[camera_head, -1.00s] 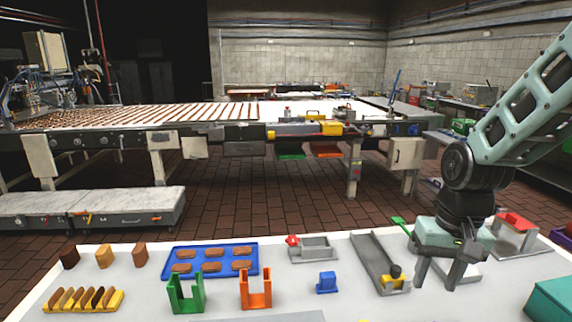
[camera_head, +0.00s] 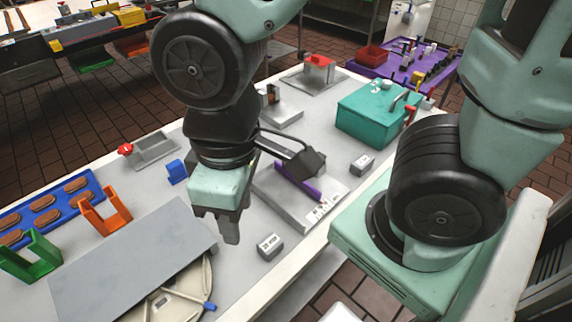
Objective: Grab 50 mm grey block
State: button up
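A small grey block (camera_head: 270,246) with a white, marked top lies on the pale table, right of and slightly below my gripper. A similar small grey block (camera_head: 361,163) lies farther right, near the teal box. The marks are too small to tell which one is 50 mm. My gripper (camera_head: 216,222) points down over the table, left of the nearer block and apart from it. Its two fingers look spread, with nothing seen between them. My wrist hides part of the table behind it.
A grey scale-like plate (camera_head: 280,199) with a purple bar lies right of my gripper. A teal box (camera_head: 365,122) stands behind. A grey panel (camera_head: 130,262) and orange holder (camera_head: 104,216) are at left. Bare table surrounds the nearer block.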

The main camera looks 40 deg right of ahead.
aim_at(269, 247)
jog(key=z, duration=0.4)
jog(key=k+j+z, duration=0.1)
jog(key=z, duration=0.25)
jog(key=k+z, duration=0.1)
jog(key=z, duration=0.65)
jog(key=k+l+z, duration=0.1)
jog(key=k, duration=0.55)
